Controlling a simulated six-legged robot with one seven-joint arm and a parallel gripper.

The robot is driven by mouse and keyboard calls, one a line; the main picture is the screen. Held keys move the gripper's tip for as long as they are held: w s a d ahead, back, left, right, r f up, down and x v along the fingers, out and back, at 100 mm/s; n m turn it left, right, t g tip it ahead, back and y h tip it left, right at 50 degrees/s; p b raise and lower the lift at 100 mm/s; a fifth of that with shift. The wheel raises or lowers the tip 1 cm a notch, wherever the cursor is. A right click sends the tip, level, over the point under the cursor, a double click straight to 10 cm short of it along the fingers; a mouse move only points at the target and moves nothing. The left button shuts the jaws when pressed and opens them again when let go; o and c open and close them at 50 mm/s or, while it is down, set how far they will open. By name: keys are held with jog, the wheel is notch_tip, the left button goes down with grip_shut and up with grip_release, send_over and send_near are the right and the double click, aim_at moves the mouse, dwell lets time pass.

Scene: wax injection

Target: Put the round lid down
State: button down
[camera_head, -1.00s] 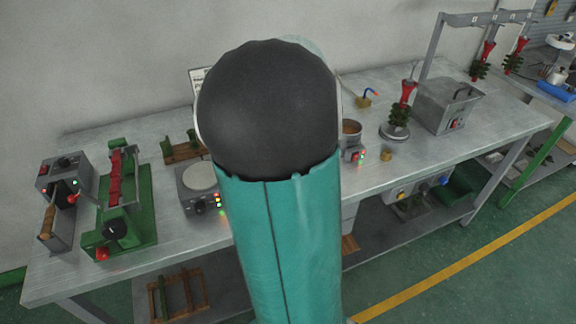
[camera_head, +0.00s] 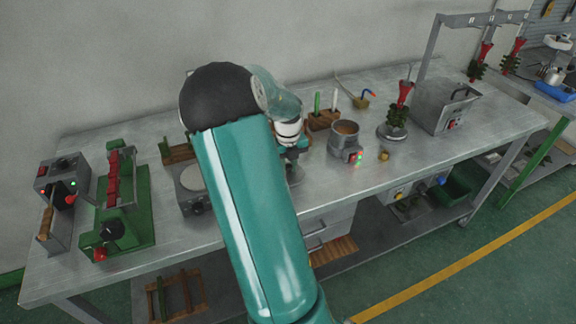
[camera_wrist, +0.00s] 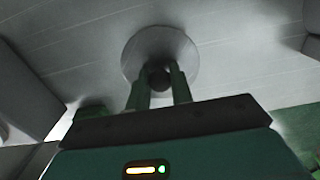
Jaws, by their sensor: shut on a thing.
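The round lid (camera_wrist: 160,42) shows in the wrist view as a pale grey disc with a dark round knob in its middle. My gripper (camera_wrist: 160,82) has its two green fingers closed around the knob. In the head view my gripper is mostly hidden behind my arm, low over the middle of the workbench. I cannot tell whether the lid touches the bench top.
The metal workbench (camera_head: 245,235) carries a green clamp machine (camera_head: 130,215) at left, a hot plate (camera_head: 190,175) beside my arm, a small pot (camera_head: 345,138) to the right, a wax tree on a round base (camera_head: 395,115) and a grey tank (camera_head: 445,105).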

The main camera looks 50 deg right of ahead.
jog(key=shift+f, duration=0.2)
jog(key=c, duration=1.2)
grip_release()
jog(key=shift+c, duration=0.2)
